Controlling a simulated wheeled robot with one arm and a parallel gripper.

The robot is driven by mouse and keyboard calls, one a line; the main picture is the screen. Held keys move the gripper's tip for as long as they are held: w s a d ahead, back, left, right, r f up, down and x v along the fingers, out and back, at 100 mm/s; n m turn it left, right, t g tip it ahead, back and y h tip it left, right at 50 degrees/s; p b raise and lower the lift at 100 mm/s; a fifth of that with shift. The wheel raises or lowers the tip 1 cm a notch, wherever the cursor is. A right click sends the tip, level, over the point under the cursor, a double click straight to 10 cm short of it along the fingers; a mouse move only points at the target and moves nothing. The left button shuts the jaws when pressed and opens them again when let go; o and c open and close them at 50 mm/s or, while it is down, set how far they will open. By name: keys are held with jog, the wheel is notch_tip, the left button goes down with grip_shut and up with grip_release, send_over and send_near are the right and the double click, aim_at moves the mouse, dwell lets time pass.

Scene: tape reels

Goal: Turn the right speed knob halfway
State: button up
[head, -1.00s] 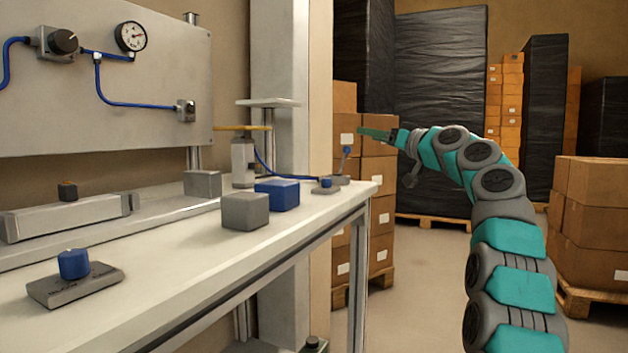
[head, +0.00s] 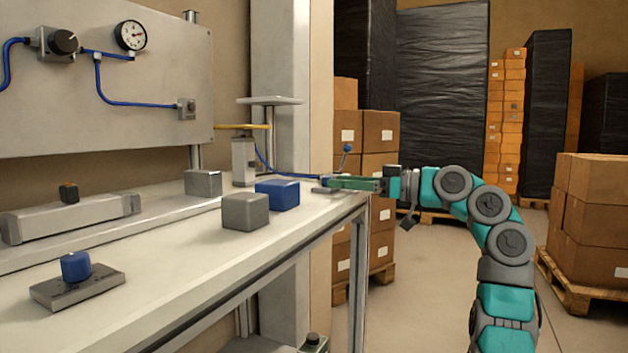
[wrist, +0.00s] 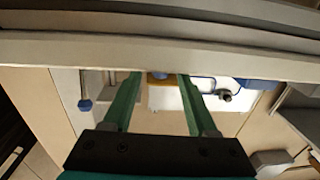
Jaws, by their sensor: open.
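A round black knob (head: 63,42) is on a grey block on the upright panel at upper left. A blue knob (head: 76,266) stands on a grey base plate (head: 78,288) at the front of the table. I cannot tell which is the right speed knob. My gripper (head: 331,183), with green fingers, points left at the table's right end, far from these knobs. In the wrist view its fingers (wrist: 160,76) are apart, with nothing visible held between them.
A grey block (head: 246,212) and a blue block (head: 278,195) stand on the table left of my gripper. A blue-ended lever (head: 346,150) rises behind my gripper. Boxes (head: 381,130) are stacked beyond the table. The front table top is largely clear between blue knob and grey block.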

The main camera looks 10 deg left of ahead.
jog(key=x, duration=0.7)
jog(key=shift+a, duration=0.2)
jog(key=shift+c, duration=0.3)
grip_shut()
